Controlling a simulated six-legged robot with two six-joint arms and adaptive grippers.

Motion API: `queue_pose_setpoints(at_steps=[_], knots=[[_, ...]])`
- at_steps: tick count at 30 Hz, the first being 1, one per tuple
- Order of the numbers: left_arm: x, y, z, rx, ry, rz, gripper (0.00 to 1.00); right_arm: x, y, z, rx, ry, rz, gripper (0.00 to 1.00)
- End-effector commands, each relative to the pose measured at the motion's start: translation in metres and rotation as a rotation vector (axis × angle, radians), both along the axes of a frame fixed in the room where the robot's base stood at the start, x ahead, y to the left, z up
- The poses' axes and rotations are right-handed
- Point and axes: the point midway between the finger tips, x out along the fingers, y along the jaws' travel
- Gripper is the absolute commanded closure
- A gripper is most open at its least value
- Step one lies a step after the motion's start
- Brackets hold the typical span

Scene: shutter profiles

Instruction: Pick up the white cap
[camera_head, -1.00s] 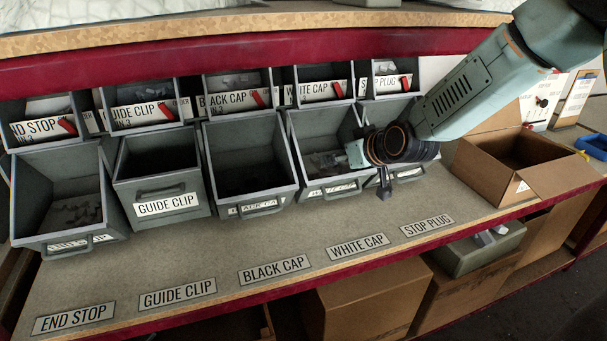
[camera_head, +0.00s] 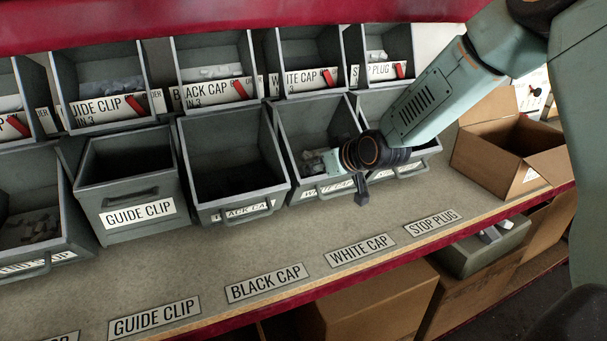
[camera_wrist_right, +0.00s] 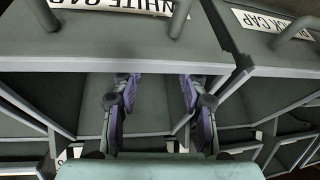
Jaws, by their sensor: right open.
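Small pale grey-white pieces (camera_head: 316,162) lie in the lower white cap bin (camera_head: 287,140); I cannot single out one cap. My right arm comes in from the right, and its gripper (camera_head: 335,162) is over the front right part of this bin. In the right wrist view my right gripper (camera_wrist_right: 156,95) is open, its two fingers apart with nothing between them. That view shows the bins upside down, with the white cap label (camera_wrist_right: 115,5) at the top. The fingertips are partly hidden in the head view. My left gripper is not in view.
Lower guide clip (camera_head: 130,170) and black cap (camera_head: 232,150) bins stand to the left. A row of upper bins (camera_head: 313,57) stands behind. An open cardboard box (camera_head: 505,160) is on the right. The labelled shelf strip (camera_head: 300,240) in front is clear.

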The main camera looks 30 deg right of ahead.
Motion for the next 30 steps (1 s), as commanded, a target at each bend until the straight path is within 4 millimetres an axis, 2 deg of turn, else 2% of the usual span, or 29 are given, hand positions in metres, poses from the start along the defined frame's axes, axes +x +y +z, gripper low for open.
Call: queue_pose_setpoints(at_steps=[7,12,20,29,30], knots=[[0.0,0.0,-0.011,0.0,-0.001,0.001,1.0,0.025,0.003,-0.022,-0.006,0.001,0.004,0.57],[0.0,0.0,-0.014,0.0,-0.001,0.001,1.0,0.04,0.005,-0.03,-0.003,0.001,0.002,0.57],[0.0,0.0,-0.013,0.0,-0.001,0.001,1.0,0.045,0.006,-0.031,-0.002,0.0,0.001,0.57],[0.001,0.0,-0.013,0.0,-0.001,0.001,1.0,0.044,0.006,-0.031,-0.002,0.0,0.001,0.8],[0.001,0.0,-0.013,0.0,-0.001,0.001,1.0,0.044,0.006,-0.031,-0.002,0.0,0.001,0.8]])
